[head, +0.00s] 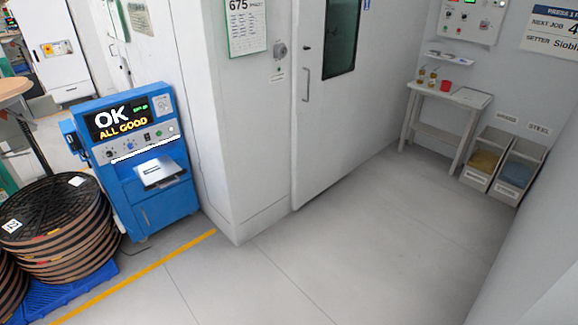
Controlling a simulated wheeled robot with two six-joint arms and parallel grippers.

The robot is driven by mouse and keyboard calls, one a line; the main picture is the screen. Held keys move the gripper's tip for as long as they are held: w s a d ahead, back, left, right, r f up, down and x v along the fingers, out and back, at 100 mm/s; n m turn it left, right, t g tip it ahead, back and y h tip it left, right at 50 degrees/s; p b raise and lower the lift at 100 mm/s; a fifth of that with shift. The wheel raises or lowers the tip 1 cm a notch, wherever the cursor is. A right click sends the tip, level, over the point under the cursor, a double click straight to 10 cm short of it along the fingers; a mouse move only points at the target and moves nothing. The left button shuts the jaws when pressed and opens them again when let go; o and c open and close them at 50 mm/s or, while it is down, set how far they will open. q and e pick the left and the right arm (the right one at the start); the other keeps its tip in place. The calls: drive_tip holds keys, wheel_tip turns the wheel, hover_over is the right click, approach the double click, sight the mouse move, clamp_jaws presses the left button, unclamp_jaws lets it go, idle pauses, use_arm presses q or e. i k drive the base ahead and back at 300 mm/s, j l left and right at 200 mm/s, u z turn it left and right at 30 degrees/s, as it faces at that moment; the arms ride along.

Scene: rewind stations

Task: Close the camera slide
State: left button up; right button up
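A blue station (158,210) stands at the left, against the corner of the white wall. Its screen (118,121) reads "OK ALL GOOD". Below the knob panel, a flat light-grey tray-like piece (160,171) sticks out from the station's front. It looks like the camera slide, standing out, but no label on it can be read. Neither of my grippers shows in the head view.
Stacked black-and-brown reels (58,205) stand on a blue pallet (75,285) left of the station. A yellow line (140,275) crosses the floor. The grey floor (330,245) is clear. A white table (447,98) and bins (512,170) stand at the far right.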

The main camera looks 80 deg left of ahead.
sight(154, 172)
drive_tip(key=u, duration=3.65)
drive_tip(key=i+j+z, duration=0.15)
drive_tip(key=i, duration=0.55)
drive_tip(key=i+j+z, duration=0.2)
drive_tip(key=i+j, duration=0.2)
drive_tip(key=i, duration=0.3)
drive_tip(key=i+j+z, duration=0.15)
drive_tip(key=i+j, duration=0.3)
drive_tip(key=i, duration=0.2)
drive_tip(key=i+j+z, duration=0.15)
drive_tip(key=i+j, duration=0.35)
drive_tip(key=i, duration=0.15)
